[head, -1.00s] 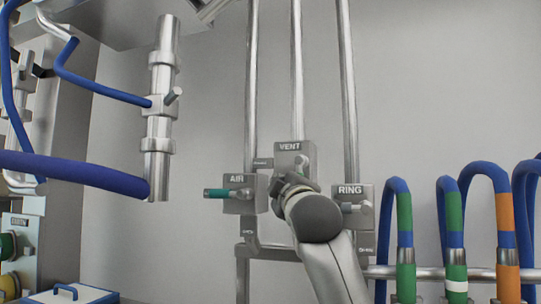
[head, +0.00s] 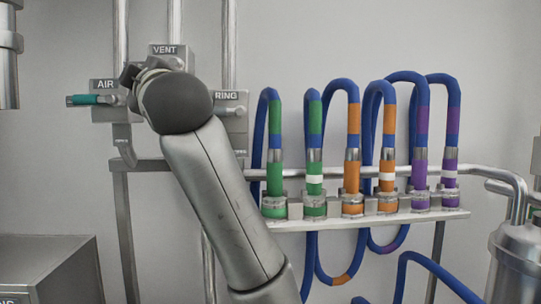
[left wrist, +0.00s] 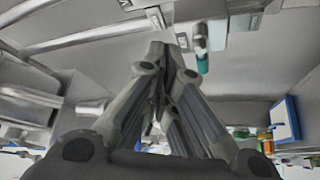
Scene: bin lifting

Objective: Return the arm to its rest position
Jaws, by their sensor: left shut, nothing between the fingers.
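My left arm (head: 215,205) rises from the bottom of the head view toward the valve boxes on the wall. Its wrist hides most of my left gripper (head: 130,76), which shows as a dark shape between the AIR box (head: 104,86) and the VENT box (head: 165,54). In the left wrist view, my left gripper (left wrist: 168,48) is shut, its fingers together and empty. The AIR valve's teal handle shows in the head view (head: 83,100) and just beyond the fingers in the left wrist view (left wrist: 202,63). My right gripper is out of view.
The RING box (head: 230,110) is right of my wrist, partly covered. A rack (head: 400,217) with several blue hoses banded green, orange and purple stands to the right. A grey metal cabinet (head: 45,265) is lower left. A steel vessel (head: 520,250) is at the right edge.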

